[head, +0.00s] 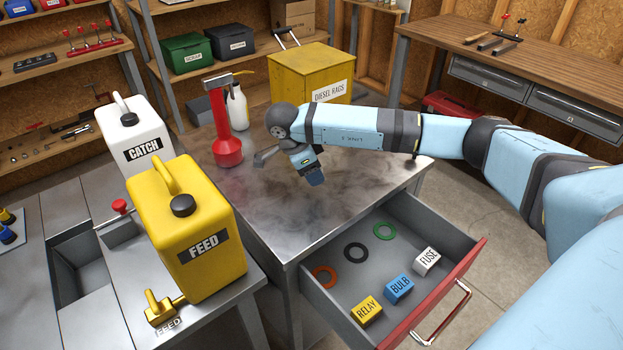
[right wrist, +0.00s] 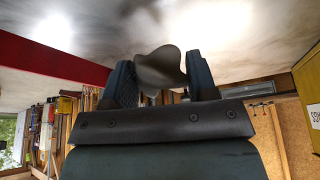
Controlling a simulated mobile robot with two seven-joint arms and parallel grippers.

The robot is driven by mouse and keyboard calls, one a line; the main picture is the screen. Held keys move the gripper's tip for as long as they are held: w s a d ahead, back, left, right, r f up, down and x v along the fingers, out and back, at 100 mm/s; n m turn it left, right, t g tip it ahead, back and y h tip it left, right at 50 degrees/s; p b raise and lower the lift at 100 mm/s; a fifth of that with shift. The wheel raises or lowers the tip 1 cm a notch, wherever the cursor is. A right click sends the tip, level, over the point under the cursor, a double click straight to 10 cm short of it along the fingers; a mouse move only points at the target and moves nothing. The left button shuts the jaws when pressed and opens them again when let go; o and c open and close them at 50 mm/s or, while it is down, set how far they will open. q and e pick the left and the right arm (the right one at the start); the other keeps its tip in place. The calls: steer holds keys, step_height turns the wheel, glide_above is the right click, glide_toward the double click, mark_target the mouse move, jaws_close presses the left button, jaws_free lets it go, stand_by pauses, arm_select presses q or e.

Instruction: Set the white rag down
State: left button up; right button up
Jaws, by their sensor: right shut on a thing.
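My right gripper (head: 316,179) hangs low over the middle of the grey metal worktop (head: 262,211), fingers pointing down. In the right wrist view, its two dark fingers (right wrist: 162,82) are shut on a soft-looking, curved piece, taken as the white rag (right wrist: 162,66). It looks dark grey in shadow there. In the head view the rag is mostly hidden by the gripper. I cannot tell whether it touches the worktop. My left gripper is not in view.
A red pump can (head: 227,150) and a white bottle (head: 237,107) stand left of the gripper. The yellow DIESEL RAGS bin (head: 300,68) is behind. The open drawer (head: 334,301) holds rings and labelled blocks. The yellow FEED can (head: 187,227) stands front left. The worktop's front is clear.

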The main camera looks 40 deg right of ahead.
step_height(320, 180, up, 8)
steer(key=shift+r, duration=0.1)
step_height(320, 180, up, 8)
steer(key=p, duration=0.1)
steer(key=shift+r, duration=0.15)
steer(key=s+a+r+n+t+y+p, duration=0.2)
steer(key=a+n+p, duration=0.4)
steer(key=n, duration=0.4)
steer(key=s+a+r+n+t+y+p, duration=0.1)
steer(key=s+a+n+t+y+p, duration=0.1)
steer(key=a+n+p, duration=0.4)
steer(key=s+n+t, duration=0.1)
steer(key=s+n, duration=0.1)
steer(key=n, duration=0.3)
steer(key=shift+a+r+n+t, duration=0.25)
steer(key=shift+r+n+t, duration=0.05)
steer(key=shift+r+t, duration=0.1)
